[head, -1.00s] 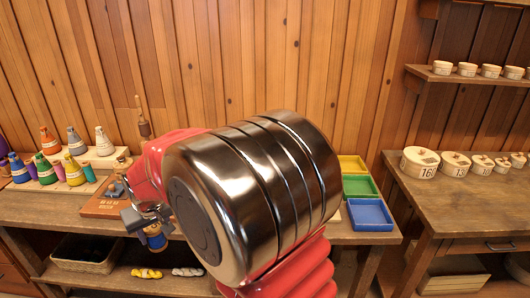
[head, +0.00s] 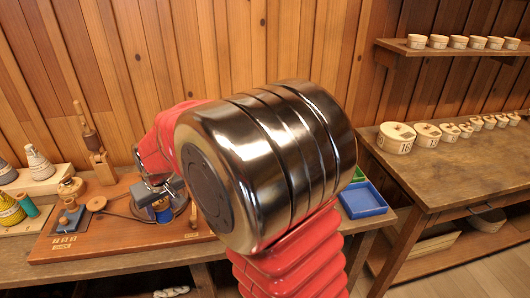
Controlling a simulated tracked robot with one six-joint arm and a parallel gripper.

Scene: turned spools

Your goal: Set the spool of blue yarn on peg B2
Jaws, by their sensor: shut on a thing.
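My gripper (head: 152,192) shows left of my arm, shut on a spool of blue yarn (head: 163,213). Only part of the spool shows between the jaws and my arm. It is over the right part of a wooden board on the bench; whether it touches the board I cannot tell. Peg B2 cannot be made out. Cones of grey and yellow yarn stand on a stepped rack (head: 40,181) at the left edge.
The wooden board (head: 110,240) carries a small blue device (head: 70,217), a wooden knob (head: 96,203) and small label plates. An upright wooden post (head: 92,140) stands behind. A blue tray (head: 362,199) lies right of my arm. Lidded tubs (head: 397,138) stand on the right table.

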